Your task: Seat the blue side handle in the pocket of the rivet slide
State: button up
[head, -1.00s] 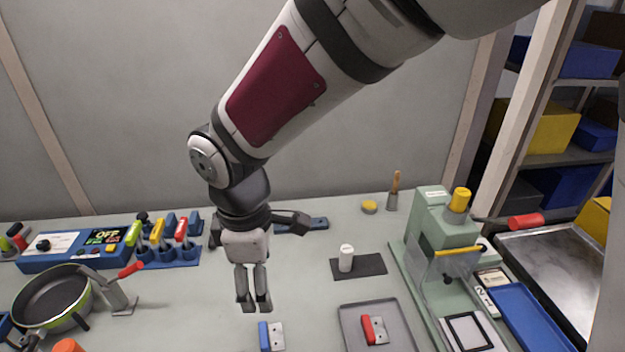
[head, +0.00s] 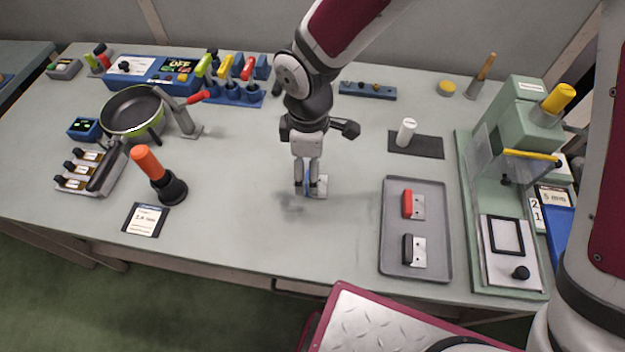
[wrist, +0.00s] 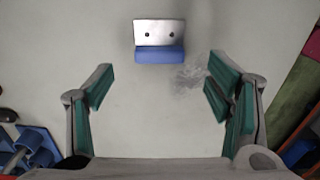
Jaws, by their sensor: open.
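The blue side handle (head: 307,186), a blue grip on a pale metal plate with two holes, lies on the bench, partly hidden behind my fingers. In the wrist view the blue side handle (wrist: 159,55) lies beyond the fingertips, centred between them. My gripper (head: 311,189) points down over it, open and empty; in the wrist view my gripper (wrist: 157,82) has its fingers wide apart with bare bench between them. The rivet slide (head: 510,268), a pale plate with a black knob, sits at the green press's base. Its black-framed pocket (head: 506,236) looks empty.
A grey tray (head: 417,268) with a red handle (head: 407,204) and a black handle (head: 407,249) lies between my gripper and the green press (head: 515,110). A white cylinder (head: 406,132) stands on a dark mat behind the tray.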

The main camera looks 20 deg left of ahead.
jog(key=f, duration=0.5)
jog(key=shift+w+d, duration=0.15)
jog(key=shift+d, duration=0.1)
jog(key=shift+c, duration=0.3)
jog(key=c, duration=1.2)
